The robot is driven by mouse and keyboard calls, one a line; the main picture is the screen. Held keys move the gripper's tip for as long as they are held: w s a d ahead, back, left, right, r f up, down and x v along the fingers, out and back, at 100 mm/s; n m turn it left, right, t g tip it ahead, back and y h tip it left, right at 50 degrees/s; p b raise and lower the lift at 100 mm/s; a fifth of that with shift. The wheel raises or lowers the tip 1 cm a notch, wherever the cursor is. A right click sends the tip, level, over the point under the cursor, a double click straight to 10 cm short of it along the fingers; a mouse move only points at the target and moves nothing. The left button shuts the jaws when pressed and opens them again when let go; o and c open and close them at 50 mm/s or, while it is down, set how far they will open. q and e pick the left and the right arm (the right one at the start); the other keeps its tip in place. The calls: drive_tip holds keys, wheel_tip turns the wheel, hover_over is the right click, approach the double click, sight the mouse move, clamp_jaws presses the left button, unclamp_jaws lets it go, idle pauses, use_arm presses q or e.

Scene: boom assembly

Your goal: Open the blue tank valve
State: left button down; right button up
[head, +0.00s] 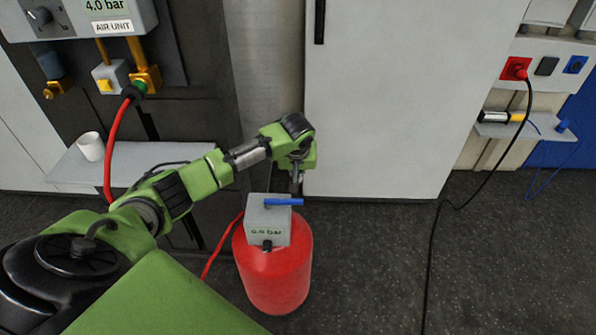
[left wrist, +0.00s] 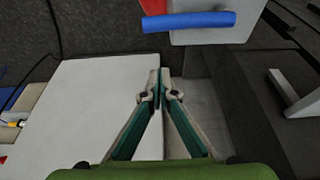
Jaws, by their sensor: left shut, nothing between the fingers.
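The blue valve handle (head: 284,202) sits on top of a grey box (head: 269,225) on the red tank (head: 273,273). The handle points to the right in the head view. The box face reads a pressure that looks like 0.0 bar. In the left wrist view the blue handle (left wrist: 188,21) lies at the top, with the grey box (left wrist: 225,33) behind it. My left gripper (head: 297,190) is just behind the handle in the head view. In the left wrist view its fingers (left wrist: 159,75) are shut and empty, apart from the handle. My right gripper is not in view.
The air unit (head: 112,27) hangs at the upper left, reading 4.0 bar, with a red hose (head: 112,148) below it. A white cup (head: 91,146) stands on a shelf (head: 68,172). A white cabinet (head: 385,95) stands behind the tank. A black cable (head: 432,255) crosses the floor at right.

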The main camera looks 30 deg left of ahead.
sight(284, 203)
use_arm(q)
drive_tip(key=f, duration=0.1)
drive_tip(key=s+d+f+p, duration=0.1)
drive_tip(key=s+f, duration=0.1)
drive_tip(key=shift+s+d+f+p, duration=0.2)
drive_tip(key=shift+d+f+p, duration=0.05)
drive_tip(key=shift+f+p, duration=0.1)
idle(0.3)
